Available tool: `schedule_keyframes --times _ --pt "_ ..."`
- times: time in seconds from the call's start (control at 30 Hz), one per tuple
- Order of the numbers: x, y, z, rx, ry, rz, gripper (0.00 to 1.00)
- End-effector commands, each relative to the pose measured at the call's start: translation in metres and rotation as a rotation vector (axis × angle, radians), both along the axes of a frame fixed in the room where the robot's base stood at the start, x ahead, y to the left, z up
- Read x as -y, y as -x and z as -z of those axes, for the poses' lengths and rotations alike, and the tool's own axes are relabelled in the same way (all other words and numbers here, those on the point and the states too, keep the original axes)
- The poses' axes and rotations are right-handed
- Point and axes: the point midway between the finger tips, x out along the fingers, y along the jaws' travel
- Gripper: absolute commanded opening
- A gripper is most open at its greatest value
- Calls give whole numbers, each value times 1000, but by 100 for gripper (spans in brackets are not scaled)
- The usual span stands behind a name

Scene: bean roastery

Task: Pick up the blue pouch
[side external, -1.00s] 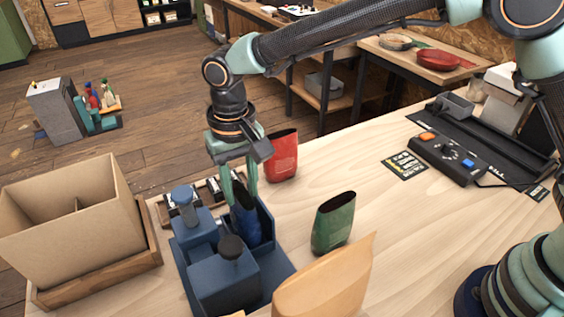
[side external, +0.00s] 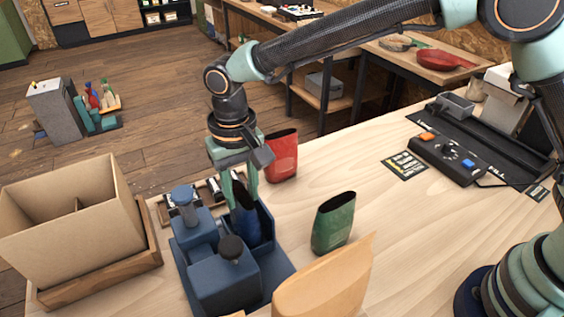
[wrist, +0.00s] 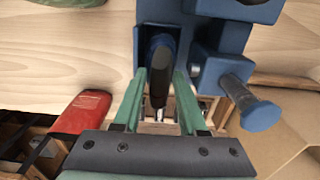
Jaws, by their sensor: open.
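The blue pouch (side external: 247,222) stands upright in a slot of the dark blue holder (side external: 225,287) on the table. In the wrist view the pouch (wrist: 162,55) shows its dark top end between the two fingers. My gripper (side external: 239,205) points down over the slot with its green fingers open, one on either side of the pouch. In the wrist view my gripper (wrist: 158,85) has a finger left and right of the pouch, with a narrow gap to it. Whether either finger touches the pouch is hard to tell.
A red pouch (side external: 281,157) stands behind the holder and a green pouch (side external: 333,223) to its right. A tan pouch (side external: 325,285) is in front. Two knobbed blocks (side external: 187,200) rise beside the slot. A cardboard box (side external: 70,225) stands at the left.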

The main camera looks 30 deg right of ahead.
Motion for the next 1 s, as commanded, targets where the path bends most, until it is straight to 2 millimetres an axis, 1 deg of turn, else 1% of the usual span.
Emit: schedule_keyframes --times 0.1,0.13,0.17,0.2,0.23,1.0 --pt "0 0 0 0 0 0 41" --pt "0 0 0 0 0 0 34" --pt "0 0 0 0 0 0 22" --pt "0 0 0 0 0 0 7" --pt "0 0 0 0 0 0 0" --pt "0 0 0 0 0 0 0"
